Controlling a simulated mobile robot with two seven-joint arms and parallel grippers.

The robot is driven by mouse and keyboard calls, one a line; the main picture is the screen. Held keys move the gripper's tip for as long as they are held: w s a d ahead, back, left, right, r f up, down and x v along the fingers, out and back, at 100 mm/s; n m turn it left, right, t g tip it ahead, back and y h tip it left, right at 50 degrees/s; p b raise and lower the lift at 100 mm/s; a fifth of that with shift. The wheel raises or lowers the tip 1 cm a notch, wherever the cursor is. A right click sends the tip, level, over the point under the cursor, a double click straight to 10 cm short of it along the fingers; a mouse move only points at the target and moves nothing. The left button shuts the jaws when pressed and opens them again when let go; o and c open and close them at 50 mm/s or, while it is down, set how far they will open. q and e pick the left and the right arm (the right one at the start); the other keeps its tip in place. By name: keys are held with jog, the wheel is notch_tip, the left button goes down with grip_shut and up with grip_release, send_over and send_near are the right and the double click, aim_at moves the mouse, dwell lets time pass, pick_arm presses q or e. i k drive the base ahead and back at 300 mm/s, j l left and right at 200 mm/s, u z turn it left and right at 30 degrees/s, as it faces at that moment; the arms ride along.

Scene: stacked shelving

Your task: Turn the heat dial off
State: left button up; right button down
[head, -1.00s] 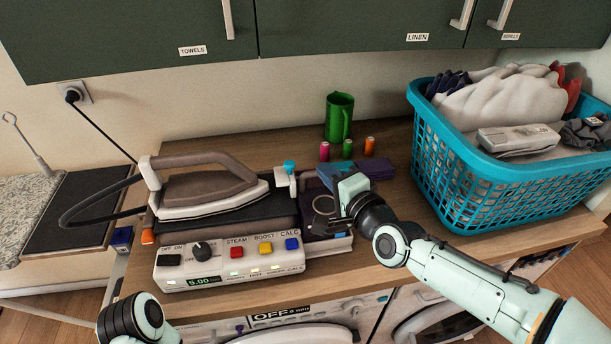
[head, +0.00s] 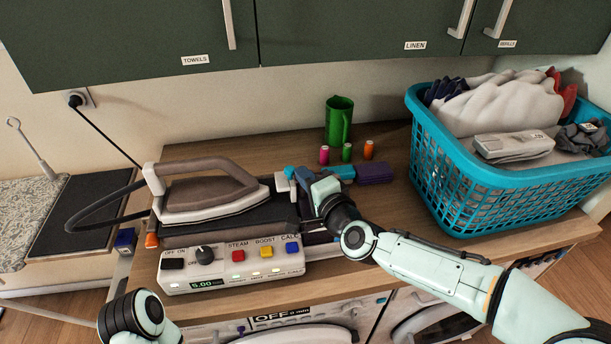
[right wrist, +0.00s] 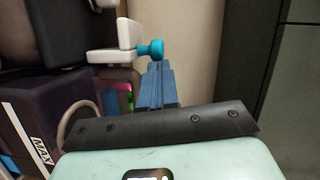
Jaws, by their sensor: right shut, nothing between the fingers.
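The black heat dial (head: 205,255) is on the front panel of the white steam station (head: 225,281), right of the black on/off switch (head: 173,263). Red, yellow and blue buttons sit to its right, and a small display reads 5.00. The iron (head: 207,190) rests on top of the station. My right gripper (head: 298,185) is at the station's right end, beside the iron's tip and well right of the dial. It is shut and empty. In the right wrist view, a teal knob (right wrist: 156,49) is ahead of my gripper. My left arm shows at the bottom left; its fingers are out of frame.
A teal laundry basket (head: 500,198) fills the counter's right side. Green cabinets hang above.

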aim_at(204, 255)
jog(key=j, duration=0.2)
jog(key=k+l, duration=0.75)
jog(key=k+z, duration=0.05)
jog(key=k, duration=0.05)
